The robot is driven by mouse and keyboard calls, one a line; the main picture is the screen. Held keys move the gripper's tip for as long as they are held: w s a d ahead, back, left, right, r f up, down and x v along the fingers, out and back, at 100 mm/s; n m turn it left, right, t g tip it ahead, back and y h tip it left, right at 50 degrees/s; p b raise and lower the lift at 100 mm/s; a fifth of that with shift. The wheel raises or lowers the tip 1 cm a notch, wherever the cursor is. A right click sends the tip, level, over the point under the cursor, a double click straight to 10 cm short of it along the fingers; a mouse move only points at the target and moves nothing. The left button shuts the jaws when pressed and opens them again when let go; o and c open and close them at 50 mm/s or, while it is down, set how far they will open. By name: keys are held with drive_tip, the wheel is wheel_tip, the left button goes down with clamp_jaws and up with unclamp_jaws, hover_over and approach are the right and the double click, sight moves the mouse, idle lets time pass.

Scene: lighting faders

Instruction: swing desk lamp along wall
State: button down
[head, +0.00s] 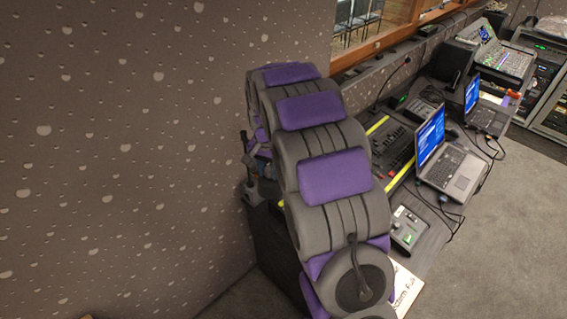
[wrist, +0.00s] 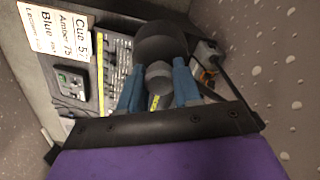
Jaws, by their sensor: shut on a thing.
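The desk lamp's round dark head (wrist: 160,42) is at the top middle of the wrist view, with a smaller grey rounded part just below it. My gripper (wrist: 158,72) has its blue fingers on both sides of that grey part, shut on the lamp. In the head view, part of the lamp's dark stand (head: 250,190) shows beside the speckled wall, left of my arm. My arm hides the gripper's hold and most of the lamp there.
A desk with a fader console (head: 393,150), a small grey box (head: 408,229) and laptops (head: 450,165) runs right of my arm. A cue card (wrist: 62,30) lies at upper left in the wrist view. The speckled wall (head: 120,150) is close at left. Carpet is clear at right.

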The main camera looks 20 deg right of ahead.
drive_tip(key=w+a+m+p, duration=0.2)
drive_tip(key=w+a+m, duration=0.3)
drive_tip(key=a, duration=0.5)
drive_tip(key=w+a+m+p, duration=0.3)
drive_tip(key=w+a+m, duration=0.2)
drive_tip(key=a, duration=0.4)
drive_tip(key=shift+w+a+m, duration=0.15)
drive_tip(key=shift+a+m, duration=0.2)
drive_tip(key=shift+m, duration=0.25)
drive_tip(key=c, duration=0.8)
unclamp_jaws()
wheel_tip(320, 180, up, 17)
drive_tip(key=shift+w+r, duration=0.1)
drive_tip(key=shift+r, duration=0.05)
